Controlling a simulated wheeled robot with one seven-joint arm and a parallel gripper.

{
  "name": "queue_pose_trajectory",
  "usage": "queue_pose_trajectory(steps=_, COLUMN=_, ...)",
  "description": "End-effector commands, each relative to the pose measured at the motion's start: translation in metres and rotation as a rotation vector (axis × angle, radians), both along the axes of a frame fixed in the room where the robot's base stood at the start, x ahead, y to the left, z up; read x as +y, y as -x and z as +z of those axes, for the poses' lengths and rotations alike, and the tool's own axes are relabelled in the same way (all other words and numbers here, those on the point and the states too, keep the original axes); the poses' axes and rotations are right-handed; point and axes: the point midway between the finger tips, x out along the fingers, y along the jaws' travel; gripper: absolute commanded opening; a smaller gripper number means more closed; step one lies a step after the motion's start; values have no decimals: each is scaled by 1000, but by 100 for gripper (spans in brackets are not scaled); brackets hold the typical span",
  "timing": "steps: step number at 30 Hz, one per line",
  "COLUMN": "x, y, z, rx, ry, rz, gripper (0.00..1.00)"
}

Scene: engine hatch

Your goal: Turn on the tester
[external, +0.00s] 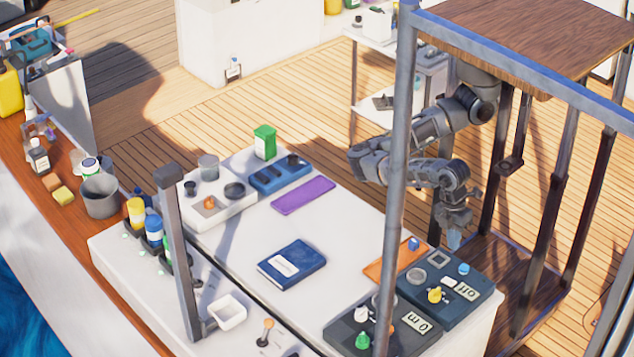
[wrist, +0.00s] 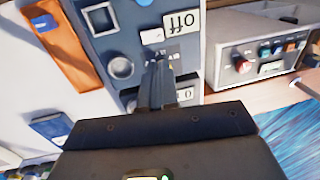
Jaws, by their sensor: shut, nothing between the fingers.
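A dark blue-grey panel (external: 478,305), which I take to be the tester, lies at the right end of the white counter. It carries a yellow knob (external: 435,295), a blue button (external: 463,269), a ring, a square frame and small white displays. In the wrist view the panel (wrist: 122,22) shows an upside-down "Off" display (wrist: 181,24) and part of a blue button (wrist: 145,2). My gripper (external: 454,240) is shut and empty, pointing down near the panel's far edge. In the wrist view its fingers (wrist: 158,78) hide part of the panel, including most of the knob area. Contact cannot be told.
An orange tray (external: 380,270) lies beside the panel, and a darker panel with a green knob (external: 362,341) is in front. A grey post (external: 397,150) stands close to my arm. A blue book (external: 292,264) lies mid-counter. A box with knobs (wrist: 240,45) shows in the wrist view.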

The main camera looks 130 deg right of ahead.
Motion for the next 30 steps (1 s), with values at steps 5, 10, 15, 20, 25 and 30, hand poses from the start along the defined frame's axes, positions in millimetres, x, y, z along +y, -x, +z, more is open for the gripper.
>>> queue_pose_trajectory(steps=5, x=4, y=0, z=-34, rx=3, ry=1, rz=-1, gripper=0)
queue_pose_trajectory(steps=10, x=10, y=0, z=-67, rx=2, ry=1, rz=-1, gripper=0)
queue_pose_trajectory(steps=15, x=15, y=0, z=-96, rx=2, ry=2, rz=0, gripper=0)
queue_pose_trajectory(steps=20, x=18, y=0, z=-114, rx=0, ry=0, rz=0, gripper=0)
queue_pose_trajectory(steps=25, x=19, y=0, z=-122, rx=1, ry=0, rz=0, gripper=0)
queue_pose_trajectory(steps=30, x=20, y=0, z=-124, rx=0, ry=-1, rz=0, gripper=0)
